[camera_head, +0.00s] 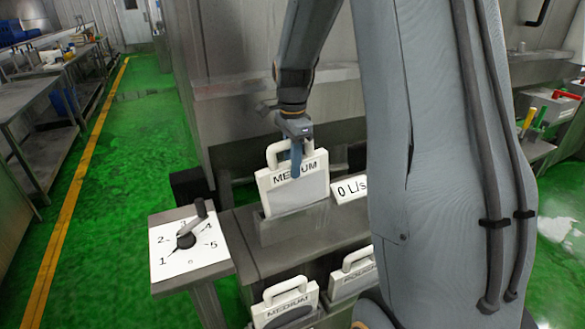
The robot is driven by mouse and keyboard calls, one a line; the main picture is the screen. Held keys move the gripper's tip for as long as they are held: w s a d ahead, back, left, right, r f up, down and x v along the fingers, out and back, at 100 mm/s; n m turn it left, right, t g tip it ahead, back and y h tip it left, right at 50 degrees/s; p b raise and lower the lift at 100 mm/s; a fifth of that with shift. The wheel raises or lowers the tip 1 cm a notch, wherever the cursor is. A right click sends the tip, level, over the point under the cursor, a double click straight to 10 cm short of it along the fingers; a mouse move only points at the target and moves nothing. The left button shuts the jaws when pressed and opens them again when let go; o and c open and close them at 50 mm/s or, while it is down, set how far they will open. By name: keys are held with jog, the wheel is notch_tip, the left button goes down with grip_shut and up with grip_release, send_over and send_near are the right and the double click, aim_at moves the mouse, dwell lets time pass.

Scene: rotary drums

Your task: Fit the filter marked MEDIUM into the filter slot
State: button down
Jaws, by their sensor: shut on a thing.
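A white filter marked MEDIUM (300,195) stands upright at the top of a grey metal housing (262,262). Its lower edge meets the housing top around the filter slot, which the filter hides; I cannot tell how deep it sits. My gripper (296,165) is shut on the handle of this filter from above. A second filter marked MEDIUM (290,303) stands low in front of the housing, with a dark patch under its label. Beside it is a filter whose label reads ROUGH (350,279), partly hidden by my arm.
A sign reading 0 L/s (350,188) is right of the held filter. A dial panel (172,270) numbered 1 to 5, with a dark lever (188,238), is at the left. A steel counter stands behind. The green floor at left is open, with steel tables (40,95) beyond.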

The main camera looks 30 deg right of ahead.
jog(key=shift+s+d+f, duration=0.1)
jog(key=shift+s+f, duration=0.1)
jog(key=shift+f, duration=0.25)
